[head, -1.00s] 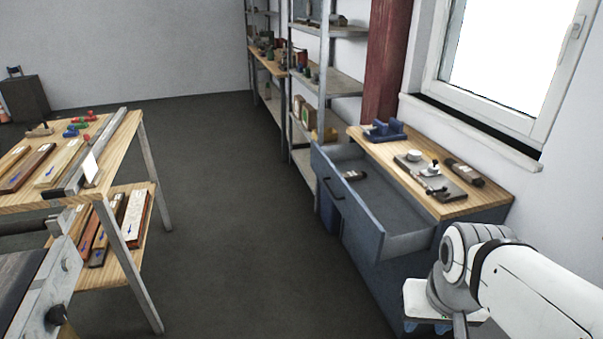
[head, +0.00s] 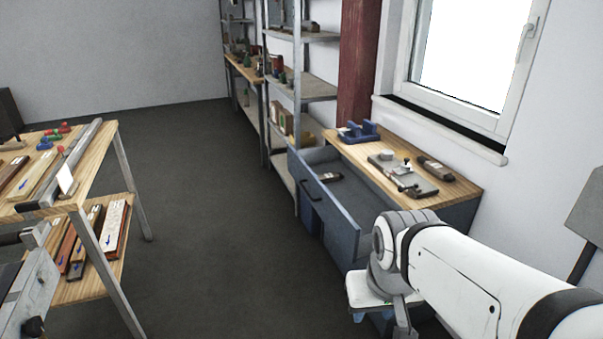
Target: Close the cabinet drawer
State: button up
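The blue-grey cabinet (head: 462,217) stands under the window at the right, with a wooden top. Its drawer (head: 324,207) is pulled open toward the left, and a dark bar handle (head: 311,190) is on its front. A dark object (head: 330,177) lies inside the drawer. My white arm comes in from the lower right and covers the drawer's near end. Part of my gripper (head: 385,312) shows below the arm's wrist, close to the near end of the cabinet. Its fingertips are not clear enough to tell if it is open.
A blue fixture (head: 358,132), a grey plate (head: 405,172) and a dark block (head: 435,168) sit on the cabinet top. A metal shelf (head: 300,85) stands beyond it. A wooden workbench (head: 88,155) is at the left. The floor (head: 215,230) between is clear.

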aim_at(349, 206)
jog(key=z, duration=0.05)
jog(key=i, duration=1.65)
jog(key=u, duration=0.5)
